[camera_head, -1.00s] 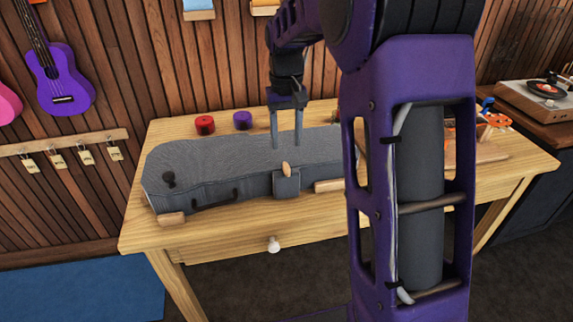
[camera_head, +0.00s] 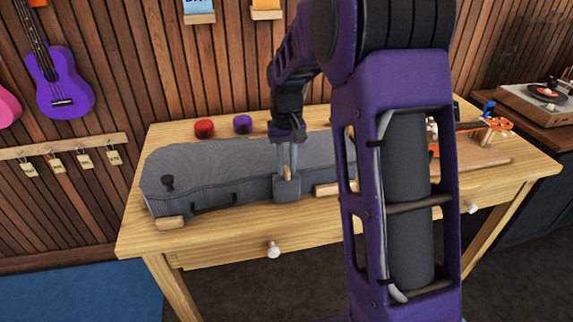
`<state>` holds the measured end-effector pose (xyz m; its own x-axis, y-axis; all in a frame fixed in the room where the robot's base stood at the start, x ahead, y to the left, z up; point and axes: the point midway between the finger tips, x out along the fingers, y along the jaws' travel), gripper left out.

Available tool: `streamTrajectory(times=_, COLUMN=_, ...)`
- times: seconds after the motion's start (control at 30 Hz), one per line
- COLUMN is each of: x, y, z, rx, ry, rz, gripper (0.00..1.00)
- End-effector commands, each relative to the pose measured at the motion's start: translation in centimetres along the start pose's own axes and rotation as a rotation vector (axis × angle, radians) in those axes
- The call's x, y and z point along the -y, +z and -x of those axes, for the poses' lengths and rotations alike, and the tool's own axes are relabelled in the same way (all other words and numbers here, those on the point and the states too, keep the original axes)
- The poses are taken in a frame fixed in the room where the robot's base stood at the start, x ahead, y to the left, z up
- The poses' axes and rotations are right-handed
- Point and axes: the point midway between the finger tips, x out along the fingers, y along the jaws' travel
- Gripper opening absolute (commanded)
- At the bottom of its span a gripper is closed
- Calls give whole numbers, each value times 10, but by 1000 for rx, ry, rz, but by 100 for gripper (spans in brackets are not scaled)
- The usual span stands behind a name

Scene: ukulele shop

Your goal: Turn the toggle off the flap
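The grey ukulele case (camera_head: 220,165) lies on the wooden table with its curved front toward me. A grey flap (camera_head: 287,190) hangs over the middle of its front edge. The small tan wooden toggle (camera_head: 287,173) sits at the flap and points roughly upright. My gripper (camera_head: 287,170) points down at the toggle, with a finger on either side of it. The fingers partly cover the toggle, and I cannot tell whether they touch it.
Wooden blocks (camera_head: 170,223) sit against the case's front. A red round pot (camera_head: 204,128) and a purple one (camera_head: 243,123) stand behind it. My arm hides the case's right end.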

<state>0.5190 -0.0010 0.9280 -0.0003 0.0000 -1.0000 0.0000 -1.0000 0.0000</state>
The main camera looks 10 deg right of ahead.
Motion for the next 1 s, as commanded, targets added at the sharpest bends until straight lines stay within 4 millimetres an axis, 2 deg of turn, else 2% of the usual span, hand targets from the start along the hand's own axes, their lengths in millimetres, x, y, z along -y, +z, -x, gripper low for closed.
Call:
streamTrajectory(times=0.03, x=0, y=0, z=0, rx=0, ry=0, rz=0, gripper=9)
streamTrajectory(times=0.1, x=0, y=0, z=0, rx=0, ry=0, rz=0, gripper=0)
streamTrajectory(times=0.57, x=0, y=0, z=1, rx=0, ry=0, rz=-35, gripper=0)
streamTrajectory(times=0.77, x=0, y=0, z=3, rx=-1, ry=0, rz=-138, gripper=0)
streamTrajectory(times=1.0, x=0, y=0, z=3, rx=0, ry=1, rz=-344, gripper=0)
